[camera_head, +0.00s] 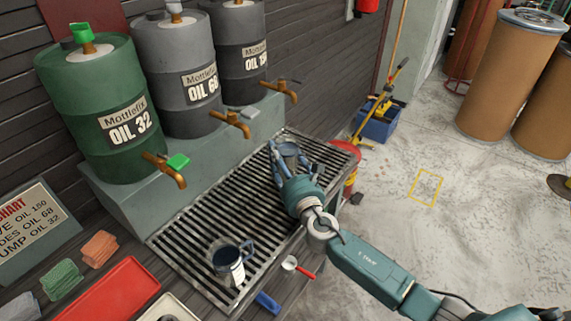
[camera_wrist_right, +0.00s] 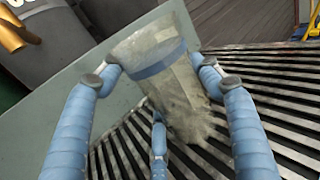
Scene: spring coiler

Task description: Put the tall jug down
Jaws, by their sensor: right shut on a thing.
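My right gripper (camera_head: 288,155) is shut on the tall jug, over the far right part of the slatted grate (camera_head: 200,215). In the right wrist view, the jug (camera_wrist_right: 150,48) is a pale grey, see-through vessel with a blue band, between the blue fingers (camera_wrist_right: 160,85). It looks tilted in that view. In the head view the fingers mostly hide it. I cannot tell whether its base touches the grate. My left gripper is not in view.
Green and grey oil drums (camera_head: 95,95) with brass taps (camera_head: 232,120) line the ledge behind. A red-handled tool (camera_head: 298,267) lies at the front edge. The grate's middle is clear.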

